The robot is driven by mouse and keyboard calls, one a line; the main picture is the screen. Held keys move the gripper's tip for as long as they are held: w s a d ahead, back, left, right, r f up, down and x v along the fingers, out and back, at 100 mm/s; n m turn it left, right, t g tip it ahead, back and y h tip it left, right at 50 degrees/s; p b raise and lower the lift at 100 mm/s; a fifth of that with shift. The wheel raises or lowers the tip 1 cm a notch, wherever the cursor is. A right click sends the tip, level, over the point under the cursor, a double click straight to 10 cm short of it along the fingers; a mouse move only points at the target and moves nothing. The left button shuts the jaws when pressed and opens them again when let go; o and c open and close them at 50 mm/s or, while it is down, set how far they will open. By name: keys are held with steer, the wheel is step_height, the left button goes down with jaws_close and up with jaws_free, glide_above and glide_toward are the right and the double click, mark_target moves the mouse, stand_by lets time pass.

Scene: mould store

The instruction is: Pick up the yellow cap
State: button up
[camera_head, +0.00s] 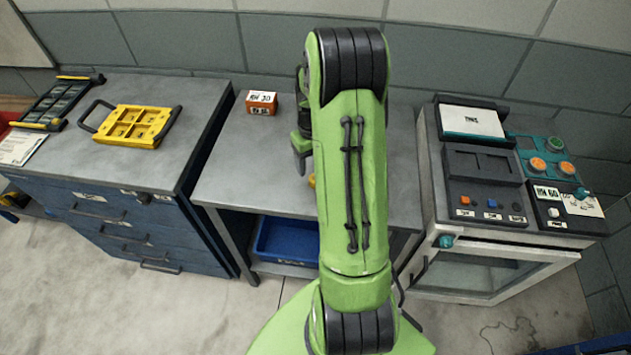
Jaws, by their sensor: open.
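A small yellow thing, probably the yellow cap (311,181), shows on the middle grey table (245,181). Most of it is hidden behind my green arm, so its shape cannot be made out. My gripper (301,160) is open and shows only in part at the left edge of the arm. It is over the table, a little above and left of the yellow thing in the picture. I cannot tell whether anything is between its fingers, but no grasp shows.
A small orange-brown box (261,103) stands at the table's back. A blue bin (287,241) is on the shelf below. A blue drawer cabinet at left bears a yellow tray (131,126). A control console (484,165) stands at right. The table's left part is clear.

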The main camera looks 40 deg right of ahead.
step_height(320, 180, down, 6)
steer(key=shift+s+d+r+b, duration=0.1)
steer(key=shift+r+b, duration=0.1)
steer(key=shift+b, duration=0.1)
steer(key=shift+c, duration=0.3)
steer(key=shift+r, duration=0.1)
steer(key=c, duration=1)
step_height(320, 180, up, 10)
steer(key=shift+p, duration=0.75)
steer(key=shift+c, duration=0.2)
